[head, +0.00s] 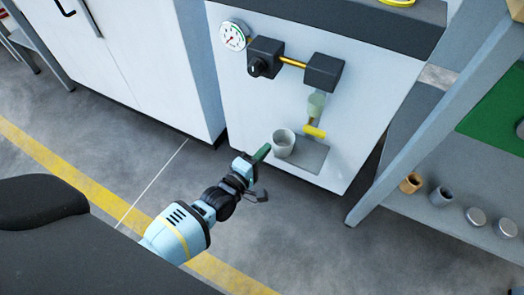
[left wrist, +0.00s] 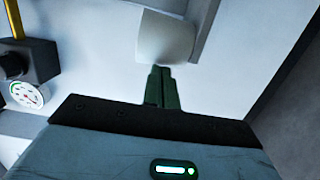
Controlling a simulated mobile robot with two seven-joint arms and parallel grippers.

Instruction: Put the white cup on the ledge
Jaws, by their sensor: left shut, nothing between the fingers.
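The white cup (head: 284,142) stands upright on the grey ledge (head: 309,158) low on the white machine front, at the ledge's left end. My left gripper (head: 262,152) is just left of the cup, its green fingers closed together and empty, with the tips close to the cup wall. In the left wrist view the cup (left wrist: 165,38) is just past the shut green fingertips (left wrist: 161,70); I cannot tell whether they touch it. My right gripper is not in view.
A gauge (head: 234,36) and black valve blocks (head: 324,72) sit higher up. A grey shelf (head: 455,215) with several small containers stands at right. Floor at left is clear.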

